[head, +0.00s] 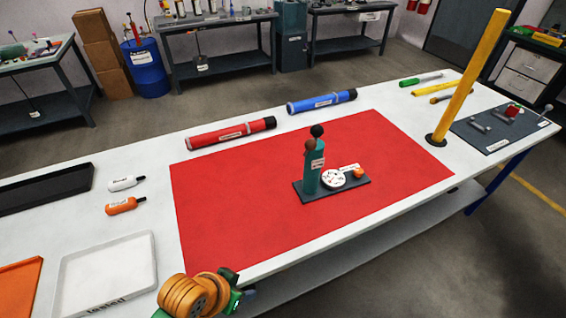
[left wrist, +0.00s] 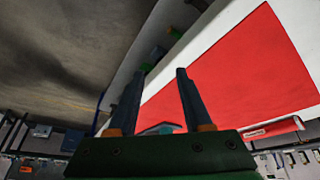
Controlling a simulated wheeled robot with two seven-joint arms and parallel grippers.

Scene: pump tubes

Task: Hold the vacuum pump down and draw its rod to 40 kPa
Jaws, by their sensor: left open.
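The vacuum pump stands upright on the red mat (head: 230,215) in the head view. It has a teal body (head: 312,177), a dark base plate (head: 340,196), a round white dial (head: 333,179) and a small orange knob (head: 359,172). A black ball (head: 317,130) tops it, with a brown ball (head: 310,145) beside it. My left gripper is at the bottom edge of the head view, well in front of the pump and apart from it. In the left wrist view its two fingers (left wrist: 155,85) are spread and empty. My right gripper is not in view.
A red tube (head: 232,133) and a blue tube (head: 322,101) lie behind the mat. A yellow post (head: 468,80) stands at the right. The mat around the pump is clear.

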